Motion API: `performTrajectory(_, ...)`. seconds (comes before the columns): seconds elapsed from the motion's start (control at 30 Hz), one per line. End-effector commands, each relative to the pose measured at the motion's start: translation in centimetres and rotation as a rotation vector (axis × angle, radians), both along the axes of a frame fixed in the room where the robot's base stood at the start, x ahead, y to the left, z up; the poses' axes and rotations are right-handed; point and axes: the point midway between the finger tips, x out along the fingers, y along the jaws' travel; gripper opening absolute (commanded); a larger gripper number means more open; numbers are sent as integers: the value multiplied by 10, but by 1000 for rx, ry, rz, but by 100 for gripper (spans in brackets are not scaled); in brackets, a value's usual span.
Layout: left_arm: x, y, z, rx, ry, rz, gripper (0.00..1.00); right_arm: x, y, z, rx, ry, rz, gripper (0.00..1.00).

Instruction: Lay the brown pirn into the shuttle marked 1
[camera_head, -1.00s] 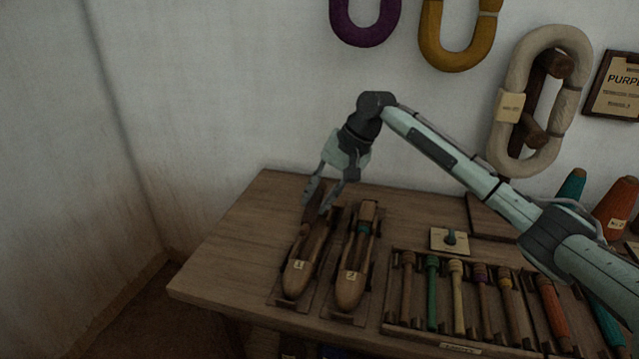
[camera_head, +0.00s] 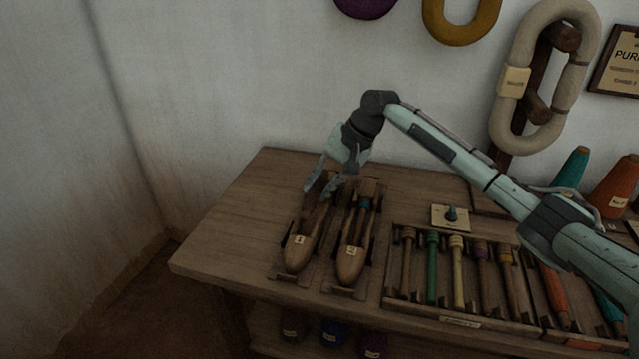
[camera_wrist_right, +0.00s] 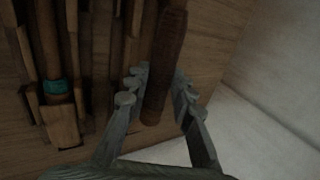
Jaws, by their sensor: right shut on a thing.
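The shuttle marked 1 (camera_head: 299,251) lies on the left of the wooden table, its label towards the near end. My right gripper (camera_head: 321,187) is over the far end of this shuttle, fingers pointing down. In the right wrist view, my right gripper (camera_wrist_right: 160,95) is shut on the brown pirn (camera_wrist_right: 167,62), with one finger on each side of it. The pirn runs along much the same direction as the shuttle. I cannot tell whether it touches the shuttle. My left gripper is out of view.
The shuttle marked 2 (camera_head: 350,262), with a teal band, lies close on the right. A rack (camera_head: 455,320) of several coloured pirns and a small card with a knob (camera_head: 451,217) are further right. The table top (camera_head: 232,225) left of the shuttles is clear.

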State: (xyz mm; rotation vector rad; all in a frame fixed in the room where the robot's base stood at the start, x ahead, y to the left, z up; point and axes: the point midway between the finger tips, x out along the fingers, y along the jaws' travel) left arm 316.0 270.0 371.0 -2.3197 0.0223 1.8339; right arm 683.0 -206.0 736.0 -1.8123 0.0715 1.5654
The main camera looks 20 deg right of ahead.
Motion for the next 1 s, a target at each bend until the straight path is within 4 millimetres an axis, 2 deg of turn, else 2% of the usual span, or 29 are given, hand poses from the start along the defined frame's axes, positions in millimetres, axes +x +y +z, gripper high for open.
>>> performTrajectory(0.17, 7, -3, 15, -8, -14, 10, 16, 0, 0, -10, 0, 2, 0, 0)
performTrajectory(0.5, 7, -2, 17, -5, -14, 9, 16, 0, 0, -32, 0, 1, 0, 0)
performTrajectory(1.0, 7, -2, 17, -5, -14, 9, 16, 0, 0, -35, 0, 0, 0, 0)
